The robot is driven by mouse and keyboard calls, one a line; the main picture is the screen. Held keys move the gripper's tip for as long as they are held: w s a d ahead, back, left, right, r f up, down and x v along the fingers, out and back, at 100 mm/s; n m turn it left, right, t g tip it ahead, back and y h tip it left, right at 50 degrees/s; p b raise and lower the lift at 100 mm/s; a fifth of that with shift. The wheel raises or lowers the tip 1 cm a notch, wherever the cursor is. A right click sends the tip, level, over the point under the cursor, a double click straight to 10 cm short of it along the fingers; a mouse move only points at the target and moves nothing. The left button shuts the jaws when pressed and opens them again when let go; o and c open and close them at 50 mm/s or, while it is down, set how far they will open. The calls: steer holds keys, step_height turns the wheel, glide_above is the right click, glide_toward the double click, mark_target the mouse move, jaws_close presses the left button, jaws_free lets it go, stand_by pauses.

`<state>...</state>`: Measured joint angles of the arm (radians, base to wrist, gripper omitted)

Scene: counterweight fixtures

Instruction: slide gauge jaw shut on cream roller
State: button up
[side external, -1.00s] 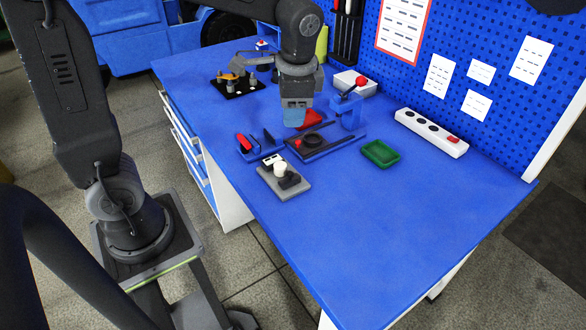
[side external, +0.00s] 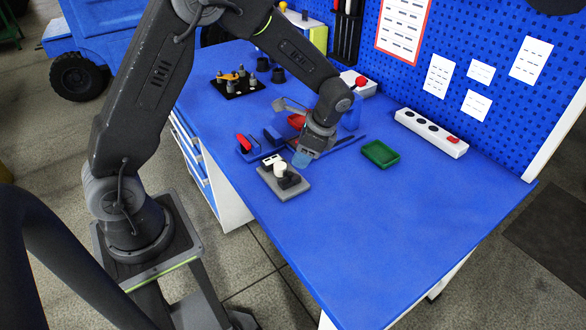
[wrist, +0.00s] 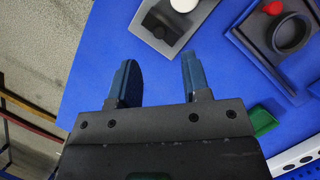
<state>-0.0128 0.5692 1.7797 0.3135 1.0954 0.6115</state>
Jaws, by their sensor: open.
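The gauge is a grey plate (side external: 296,190) near the left edge of the bench. It carries an upright cream roller (side external: 281,174) and a low black jaw (side external: 290,182) beside it. In the wrist view the plate (wrist: 207,14) is at the top, with the roller (wrist: 184,4) cut by the frame edge and the black jaw (wrist: 160,22) below it. I cannot tell whether jaw and roller touch. My gripper (side external: 301,160) is open and empty, above the bench just behind the plate. In the wrist view its fingers (wrist: 157,72) stand apart, with blue bench between them.
A green tray (side external: 380,154) and a white power strip (side external: 431,132) are to the right. A black pegged board (side external: 236,88) is farther back. The front bench is clear.

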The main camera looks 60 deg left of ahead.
mark_target(290, 173)
steer(key=x, duration=0.6)
steer(key=shift+f, duration=0.15)
jaws_close()
stand_by(0.4)
